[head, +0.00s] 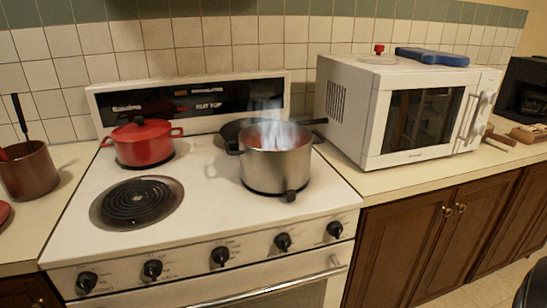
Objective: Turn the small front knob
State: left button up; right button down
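A white stove (75,230) stands in the middle of the view. Several black knobs run along its front panel: a far left knob (87,281), a second knob (153,269), a middle knob (220,256), a fourth knob (283,241) and a far right knob (335,229). They look alike in size, so I cannot tell which one is the small front knob. Neither of my grippers is in view, and nothing touches the knobs.
A steaming steel pot (275,165) stands on the right side of the cooktop, a dark pan (238,130) behind it. A red pot (142,143) sits back left; the front left coil burner (135,200) is bare. The oven handle (270,290) runs below the knobs. A microwave (345,110) stands right.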

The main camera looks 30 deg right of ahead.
aim_at(335, 228)
jog(key=z, duration=1.55)
jog(key=l+u, duration=0.1)
jog(key=u, duration=0.3)
jog(key=i+l+u, duration=0.25)
jog(key=l, duration=0.2)
jog(key=l+u, duration=0.25)
jog(key=l, duration=0.15)
jog(key=l+u, duration=0.2)
jog(key=l, duration=0.75)
